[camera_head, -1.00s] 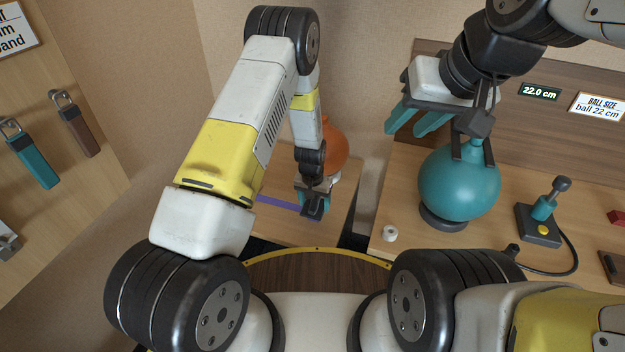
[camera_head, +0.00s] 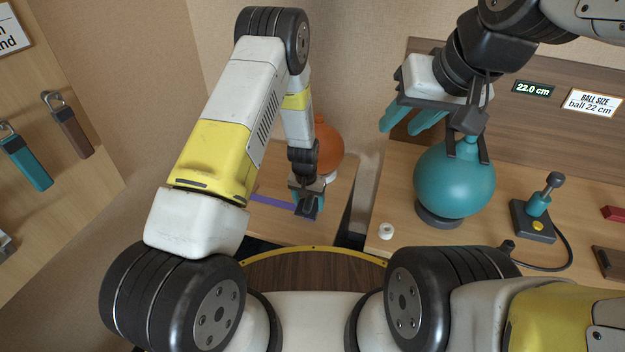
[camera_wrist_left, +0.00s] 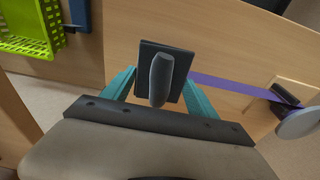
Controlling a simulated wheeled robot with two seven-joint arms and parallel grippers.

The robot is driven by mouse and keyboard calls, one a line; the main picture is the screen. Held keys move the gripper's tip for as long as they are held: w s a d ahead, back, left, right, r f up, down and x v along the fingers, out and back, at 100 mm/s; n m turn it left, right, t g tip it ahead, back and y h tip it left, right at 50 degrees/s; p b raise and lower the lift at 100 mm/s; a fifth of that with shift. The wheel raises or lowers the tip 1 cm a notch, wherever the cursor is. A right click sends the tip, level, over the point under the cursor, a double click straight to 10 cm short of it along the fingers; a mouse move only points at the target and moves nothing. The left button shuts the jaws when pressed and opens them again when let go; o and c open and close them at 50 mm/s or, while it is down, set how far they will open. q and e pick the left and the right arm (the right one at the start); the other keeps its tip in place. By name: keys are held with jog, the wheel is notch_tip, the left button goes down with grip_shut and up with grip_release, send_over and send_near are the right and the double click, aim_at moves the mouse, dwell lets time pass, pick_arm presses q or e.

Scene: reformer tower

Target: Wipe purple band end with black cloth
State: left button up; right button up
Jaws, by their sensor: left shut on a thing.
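A flat purple band (camera_head: 272,201) lies on the small wooden table at the middle left. My left gripper (camera_head: 308,203) is low over the band's right end in the head view.
An orange ball (camera_head: 328,147) stands just behind my left gripper. In the left wrist view a grey disc (camera_wrist_left: 298,123) is at the band's far end, and a green basket (camera_wrist_left: 30,30) is at upper left.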

pick_arm(q)
jog(key=shift+w+a, duration=0.1)
jog(key=shift+a, duration=0.5)
jog(key=shift+s+d+r, duration=0.1)
jog(key=shift+s+d, duration=0.1)
jog(key=shift+d, duration=0.65)
jog(key=shift+s+d, duration=0.25)
jog(key=shift+d, duration=0.5)
jog(key=shift+w+a+f, duration=0.15)
jog(key=shift+w+a, duration=0.1)
jog(key=shift+a, duration=0.5)
jog(key=shift+w+a+f, duration=0.1)
jog(key=shift+w+a, duration=0.1)
jog(key=shift+a, duration=0.55)
jog(key=shift+s+d+r, duration=0.1)
jog(key=shift+s+d, duration=0.15)
jog(key=shift+d, duration=0.55)
jog(key=shift+s+d+r, duration=0.1)
jog(key=shift+s+d, duration=0.15)
jog(key=shift+d, duration=0.5)
jog(key=shift+w+a, duration=0.3)
jog(key=shift+a, duration=0.55)
jog(key=shift+w+a, duration=0.25)
jog(key=shift+a, duration=0.55)
